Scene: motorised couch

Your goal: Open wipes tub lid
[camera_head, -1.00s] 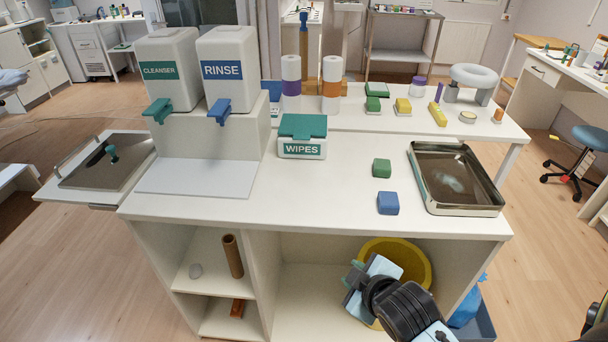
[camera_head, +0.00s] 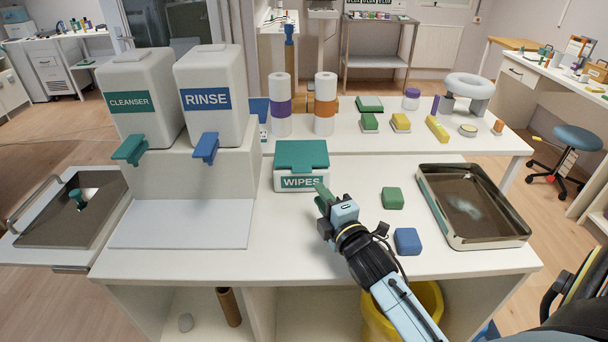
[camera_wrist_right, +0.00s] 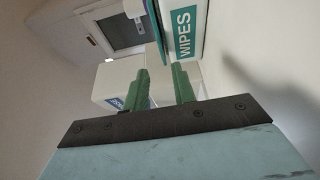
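The wipes tub (camera_head: 300,183) is a white box with a green "WIPES" label, standing on the white counter. Its green lid (camera_head: 302,156) lies flat on top and looks closed. My right gripper (camera_head: 321,194) is at the tub's front right corner, with its green fingers pointing at it. In the right wrist view the two fingers (camera_wrist_right: 161,80) are apart with nothing held between them. The tub's label side (camera_wrist_right: 184,30) and the green lid edge (camera_wrist_right: 156,30) show just beyond the fingertips. I cannot tell whether a finger touches the tub. My left gripper is not in view.
A green block (camera_head: 392,198) and a blue block (camera_head: 407,241) lie right of my right gripper. A metal tray (camera_head: 474,242) is at the counter's right. Cleanser (camera_head: 140,98) and rinse (camera_head: 211,92) dispensers stand left of the tub. A yellow bucket (camera_head: 428,298) is below.

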